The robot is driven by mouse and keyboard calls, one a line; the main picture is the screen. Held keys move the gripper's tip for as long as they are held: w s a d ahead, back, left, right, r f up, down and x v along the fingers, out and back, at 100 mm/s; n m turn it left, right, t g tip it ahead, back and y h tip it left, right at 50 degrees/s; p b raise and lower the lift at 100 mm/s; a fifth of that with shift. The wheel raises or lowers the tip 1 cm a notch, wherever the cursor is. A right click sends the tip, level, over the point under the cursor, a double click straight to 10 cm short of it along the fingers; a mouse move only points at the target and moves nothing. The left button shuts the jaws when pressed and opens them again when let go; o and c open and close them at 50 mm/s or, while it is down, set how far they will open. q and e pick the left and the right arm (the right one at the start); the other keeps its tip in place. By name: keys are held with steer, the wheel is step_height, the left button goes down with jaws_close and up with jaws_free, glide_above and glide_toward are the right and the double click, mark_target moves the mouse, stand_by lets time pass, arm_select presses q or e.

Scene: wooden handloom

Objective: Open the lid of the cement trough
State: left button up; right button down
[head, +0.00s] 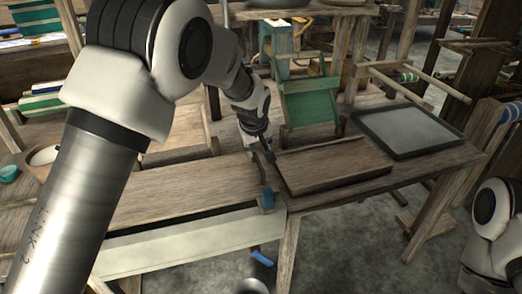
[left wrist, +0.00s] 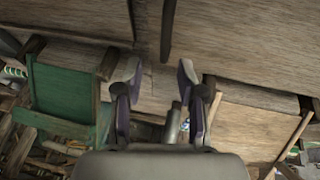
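A flat brown wooden board with dark edges (head: 335,166) lies on the right part of the bench and looks like a closed lid. I cannot tell for sure that it covers the cement trough; no cement shows. My left gripper (head: 266,153) is low over the bench, just left of the board's far left corner. In the left wrist view the left gripper (left wrist: 158,75) has its two fingers apart with nothing between them. The board seems to be at the upper left there (left wrist: 75,14). Contact with it cannot be told. My right gripper is out of view.
A green slatted piece (head: 308,103) stands behind the board. A dark-rimmed grey tray (head: 408,130) lies to its right. A long wooden plank (head: 185,190) lies to the left, above a pale beam (head: 190,243). A blue part (head: 268,197) sits at the bench's front edge.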

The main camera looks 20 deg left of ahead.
mark_target(257, 162)
arm_select(q)
steer(key=shift+s+a+f, duration=0.1)
steer(key=shift+s+f, duration=0.15)
steer(key=shift+f, duration=0.25)
steer(key=shift+s+a+f, duration=0.1)
steer(key=shift+s+f, duration=0.15)
steer(key=shift+f, duration=0.2)
steer(key=x, duration=0.4)
steer(key=shift+w+f, duration=0.2)
steer(key=shift+w, duration=0.35)
steer(key=shift+s+d+r, duration=0.1)
steer(key=shift+s+r, duration=0.2)
steer(key=shift+s, duration=0.1)
steer(key=shift+c, duration=1.3)
jaws_close()
